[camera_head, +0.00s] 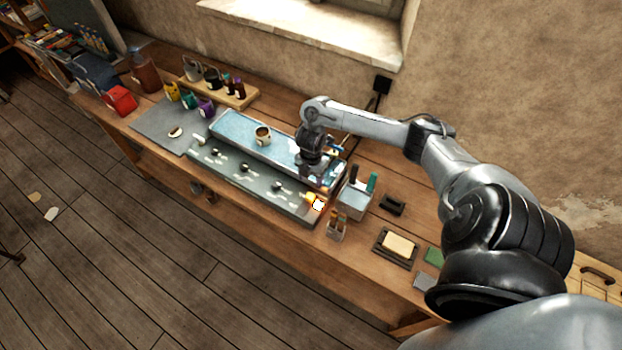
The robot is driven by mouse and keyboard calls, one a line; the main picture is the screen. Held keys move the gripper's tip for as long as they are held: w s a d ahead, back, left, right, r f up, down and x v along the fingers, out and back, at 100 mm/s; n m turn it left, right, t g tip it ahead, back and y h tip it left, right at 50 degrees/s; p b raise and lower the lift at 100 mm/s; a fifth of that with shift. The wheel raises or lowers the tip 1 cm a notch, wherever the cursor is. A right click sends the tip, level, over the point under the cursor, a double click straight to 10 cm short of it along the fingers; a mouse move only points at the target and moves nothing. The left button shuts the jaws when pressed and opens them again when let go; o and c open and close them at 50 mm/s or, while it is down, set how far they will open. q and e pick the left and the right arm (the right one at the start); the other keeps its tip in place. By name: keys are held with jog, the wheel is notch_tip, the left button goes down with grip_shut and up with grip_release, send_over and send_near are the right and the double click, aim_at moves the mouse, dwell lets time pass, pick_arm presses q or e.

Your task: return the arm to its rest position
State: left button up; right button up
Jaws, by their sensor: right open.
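My right arm (365,125) reaches in from the lower right, over the workbench, and bends down at its wrist. My right gripper (316,182) points down over the right end of the blue-topped tray and the grey rail. It is open; the fingertips are small, and I cannot tell whether they touch anything. A bright yellow and white object (316,203) lies just below and in front of it. My left gripper is not in view.
The wooden workbench (290,240) runs along the wall. A blue-topped tray (228,127) holds a brown cup (263,135). The grey rail (225,170) lies in front. A bin (353,200) and a sponge tray (380,256) stand right. Several pots and bottles stand left.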

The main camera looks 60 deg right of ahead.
jog(key=w+a+m+t+p, duration=0.25)
jog(key=a+t, duration=0.25)
jog(key=a, duration=1.9)
jog(key=s+a+r+m+g+p, duration=0.1)
jog(key=s+a+r+m+p, duration=0.3)
jog(key=s+r+m, duration=0.8)
notch_tip(320, 180, up, 2)
jog(key=s+a, duration=0.2)
jog(key=shift+a+r, duration=0.15)
jog(key=shift+a, duration=0.2)
jog(key=shift+w, duration=0.1)
